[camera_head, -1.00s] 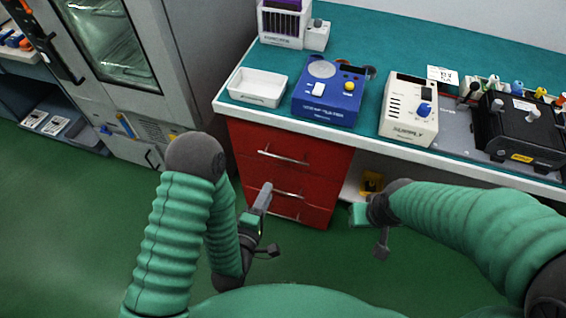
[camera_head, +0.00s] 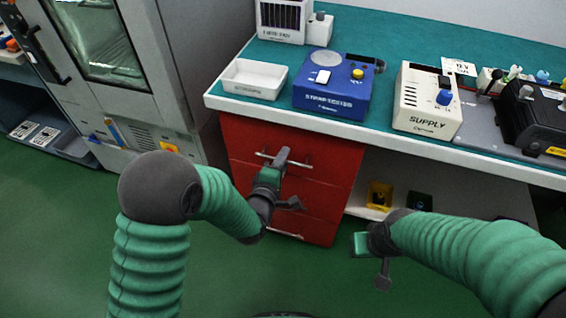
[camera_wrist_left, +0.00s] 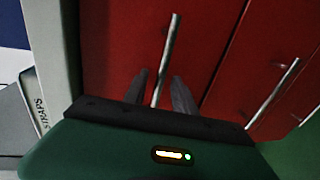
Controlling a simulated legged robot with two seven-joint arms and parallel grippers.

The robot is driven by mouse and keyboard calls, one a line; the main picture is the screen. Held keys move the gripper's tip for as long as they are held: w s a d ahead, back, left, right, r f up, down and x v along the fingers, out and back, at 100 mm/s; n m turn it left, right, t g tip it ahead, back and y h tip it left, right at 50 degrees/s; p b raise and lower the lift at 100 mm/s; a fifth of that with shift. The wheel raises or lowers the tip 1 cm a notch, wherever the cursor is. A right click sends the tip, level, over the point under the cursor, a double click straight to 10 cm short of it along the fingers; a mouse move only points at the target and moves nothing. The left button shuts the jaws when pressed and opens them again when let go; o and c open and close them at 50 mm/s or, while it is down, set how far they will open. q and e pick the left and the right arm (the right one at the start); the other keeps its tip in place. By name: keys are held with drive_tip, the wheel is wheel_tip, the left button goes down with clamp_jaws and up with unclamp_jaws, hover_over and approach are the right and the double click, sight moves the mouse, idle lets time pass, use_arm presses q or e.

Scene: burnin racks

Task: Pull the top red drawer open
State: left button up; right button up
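The top red drawer (camera_head: 240,137) is the upper front of a red cabinet under the bench; it looks closed. Its silver bar handle (camera_head: 303,165) is partly hidden behind my left gripper (camera_head: 282,157). In the left wrist view, the top drawer's handle (camera_wrist_left: 170,45) runs between the two dark fingers of my left gripper (camera_wrist_left: 162,88). The fingers are spread, with gaps on both sides of the bar. My right gripper (camera_head: 368,258) hangs in front of the bench, right of the cabinet and away from it; its fingers cannot be made out clearly.
Lower red drawers have their own handles, such as the middle one (camera_wrist_left: 274,92). On the bench stand a white tray (camera_head: 253,92), a blue tester (camera_head: 335,103) and a white supply box (camera_head: 428,120). A grey oven cabinet (camera_head: 165,85) stands left. Green floor is clear in front.

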use_arm(q)
drive_tip(key=shift+c, duration=0.2)
clamp_jaws()
drive_tip(key=shift+f, duration=0.15)
idle(1.2)
